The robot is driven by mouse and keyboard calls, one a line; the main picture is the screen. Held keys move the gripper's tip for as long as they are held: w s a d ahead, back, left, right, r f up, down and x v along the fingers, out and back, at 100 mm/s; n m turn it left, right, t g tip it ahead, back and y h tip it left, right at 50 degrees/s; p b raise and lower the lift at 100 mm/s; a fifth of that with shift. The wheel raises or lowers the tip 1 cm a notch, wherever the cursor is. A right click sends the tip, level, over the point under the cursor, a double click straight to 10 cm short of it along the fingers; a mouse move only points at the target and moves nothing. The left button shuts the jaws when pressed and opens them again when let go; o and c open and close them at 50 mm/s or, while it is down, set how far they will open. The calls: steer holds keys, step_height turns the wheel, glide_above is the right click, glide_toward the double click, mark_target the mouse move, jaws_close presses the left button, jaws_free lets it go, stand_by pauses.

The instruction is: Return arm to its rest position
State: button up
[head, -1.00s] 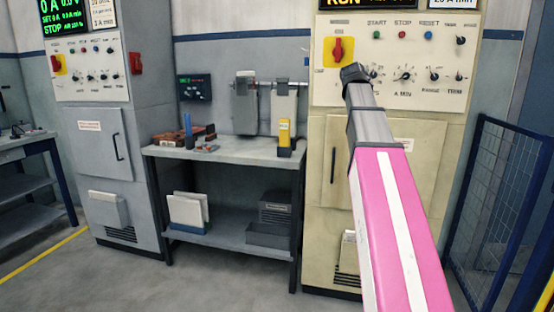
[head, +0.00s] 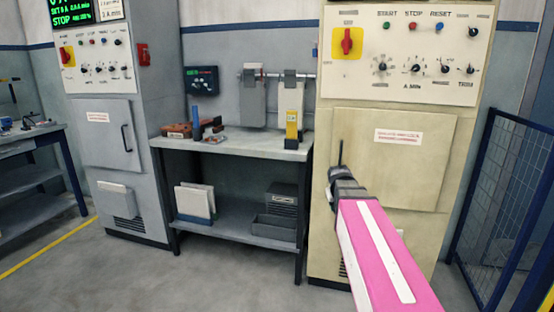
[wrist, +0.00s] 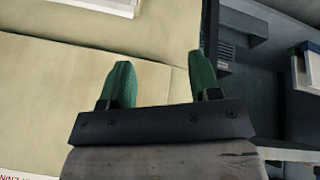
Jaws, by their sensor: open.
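My arm, pink with a white stripe, reaches up from the lower right in the head view. Its end, dark grey, is in front of the cream cabinet (head: 400,160), below the control panel. In the wrist view my gripper (wrist: 160,85) shows two green fingers standing well apart with nothing between them. The gripper is open and empty. Behind the fingers the wrist view shows the cream cabinet face (wrist: 60,70). In the head view the fingers themselves are hard to make out.
The cream cabinet's panel (head: 400,50) has a red rotary switch (head: 347,42) and knobs. A bench (head: 240,147) with tools stands to the left, then a grey cabinet (head: 105,150). A blue mesh fence (head: 505,210) is at the right. The floor before the bench is clear.

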steer(key=s+a+f+g+y, duration=0.1)
steer(key=s+a+f+g, duration=0.1)
steer(key=s+f, duration=0.6)
steer(key=s+a+f+m+g+y, duration=0.1)
steer(key=s+a+f, duration=0.3)
steer(key=s+f, duration=0.5)
step_height(320, 180, down, 2)
steer(key=shift+f+g, duration=0.1)
steer(key=shift+g, duration=0.8)
